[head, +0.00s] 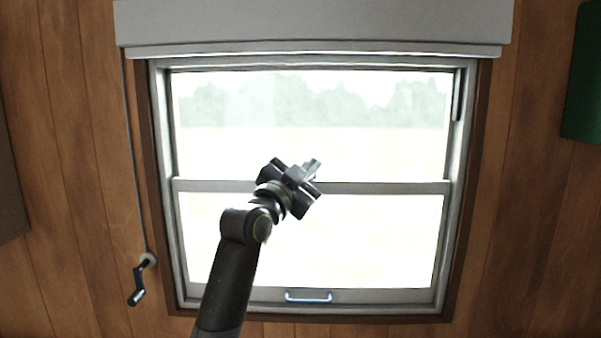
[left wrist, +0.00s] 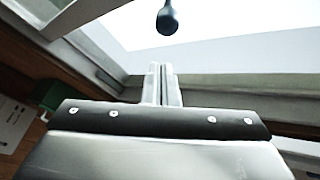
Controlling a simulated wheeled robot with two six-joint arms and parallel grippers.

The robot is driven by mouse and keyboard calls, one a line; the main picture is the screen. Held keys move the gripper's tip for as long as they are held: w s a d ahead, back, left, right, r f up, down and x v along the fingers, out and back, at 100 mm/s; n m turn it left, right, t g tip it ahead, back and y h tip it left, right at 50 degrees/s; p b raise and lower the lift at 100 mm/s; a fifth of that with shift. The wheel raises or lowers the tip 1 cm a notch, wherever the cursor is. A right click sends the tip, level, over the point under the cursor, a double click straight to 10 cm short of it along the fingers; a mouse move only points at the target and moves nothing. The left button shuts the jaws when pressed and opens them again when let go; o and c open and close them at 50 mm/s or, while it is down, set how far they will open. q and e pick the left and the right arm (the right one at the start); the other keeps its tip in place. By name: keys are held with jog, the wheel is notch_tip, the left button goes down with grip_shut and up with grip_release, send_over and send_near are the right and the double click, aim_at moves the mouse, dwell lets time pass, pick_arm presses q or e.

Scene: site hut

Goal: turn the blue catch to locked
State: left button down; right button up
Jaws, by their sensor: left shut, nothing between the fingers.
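The window (head: 310,188) has an upper and a lower pane that meet at a pale middle rail (head: 385,188). My left gripper (head: 313,165) is in front of the middle of this rail and covers part of it. Its two fingers are together and empty, also in the left wrist view (left wrist: 163,84). In that view a dark lever with a rounded end (left wrist: 167,20) hangs in from the top edge, beyond the fingertips and apart from them. I cannot tell whether it is the blue catch. No clearly blue catch shows on the rail in the head view.
A pale blue-edged pull handle (head: 308,296) sits on the bottom rail. A blind box (head: 315,22) spans the window top, with a dark crank (head: 138,284) at lower left. A green object (head: 582,75) is on the right wall.

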pick_arm(q)
jog(key=a+f, duration=0.1)
jog(key=a+f+p, duration=0.1)
jog(key=f, duration=0.1)
jog(key=shift+w, duration=0.3)
pick_arm(e)
jog(key=shift+r, duration=0.7)
jog(key=shift+f, duration=0.1)
